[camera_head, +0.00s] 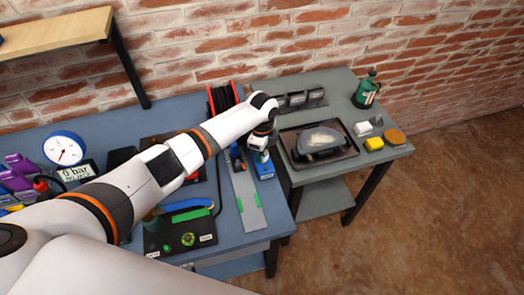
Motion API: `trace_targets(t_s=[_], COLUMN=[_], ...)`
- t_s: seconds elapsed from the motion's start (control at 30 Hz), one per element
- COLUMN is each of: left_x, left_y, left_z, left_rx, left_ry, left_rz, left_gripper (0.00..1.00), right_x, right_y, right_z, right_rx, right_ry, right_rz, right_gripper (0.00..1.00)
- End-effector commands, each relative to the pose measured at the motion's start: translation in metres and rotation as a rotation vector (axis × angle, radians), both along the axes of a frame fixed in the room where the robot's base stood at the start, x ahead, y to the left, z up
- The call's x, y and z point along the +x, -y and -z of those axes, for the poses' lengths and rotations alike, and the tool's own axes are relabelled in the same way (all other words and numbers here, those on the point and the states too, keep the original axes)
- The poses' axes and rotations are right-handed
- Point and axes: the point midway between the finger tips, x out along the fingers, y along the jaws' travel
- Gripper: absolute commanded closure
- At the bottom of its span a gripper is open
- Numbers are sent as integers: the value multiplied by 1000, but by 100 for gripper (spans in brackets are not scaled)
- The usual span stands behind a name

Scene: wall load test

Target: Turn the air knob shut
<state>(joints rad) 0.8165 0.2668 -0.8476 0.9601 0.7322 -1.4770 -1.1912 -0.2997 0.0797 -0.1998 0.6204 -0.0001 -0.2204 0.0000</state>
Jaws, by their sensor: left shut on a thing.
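My left arm reaches across the blue bench from the left. My left gripper (261,150) points down over a small blue fixture (264,172) near the bench's right end. It is shut on what appears to be the air knob at the top of this fixture. The fingers and wrist hide most of the knob, so its turn angle cannot be read. A round gauge with a blue rim (64,149) stands at the left, beside a display (76,172) reading 0 bar. My right gripper is not in view.
A grey strip with green marks (248,205) lies beside the fixture. A black box with a green button (187,239) is at the front. A red-sided reel (222,98) stands behind. A grey side table (345,88) holds a tray (318,145) and a green bottle (367,92).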

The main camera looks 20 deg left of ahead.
Motion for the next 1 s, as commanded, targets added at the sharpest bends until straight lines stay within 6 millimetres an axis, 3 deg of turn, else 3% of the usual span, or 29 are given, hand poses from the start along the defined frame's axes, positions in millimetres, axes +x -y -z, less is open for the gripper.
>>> trace_targets(t_s=[0.3, 0.8, 0.83, 0.93, 1.0], left_x=[2, 2, 2, 2, 1], left_y=[1, 1, 1, 1, 1], left_z=[-2, -2, -2, -2, -2], left_rx=[-4, -3, -3, -3, -2], left_ry=[5, 6, 6, 5, 4], left_rz=[111, 129, 129, 129, 128], left_gripper=[85, 85, 61, 45, 41], right_x=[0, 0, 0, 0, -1], right_y=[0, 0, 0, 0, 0], right_z=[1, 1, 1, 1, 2], right_rx=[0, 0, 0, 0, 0], right_ry=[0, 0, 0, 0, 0], right_rz=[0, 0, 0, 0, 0], right_gripper=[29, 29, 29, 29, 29])
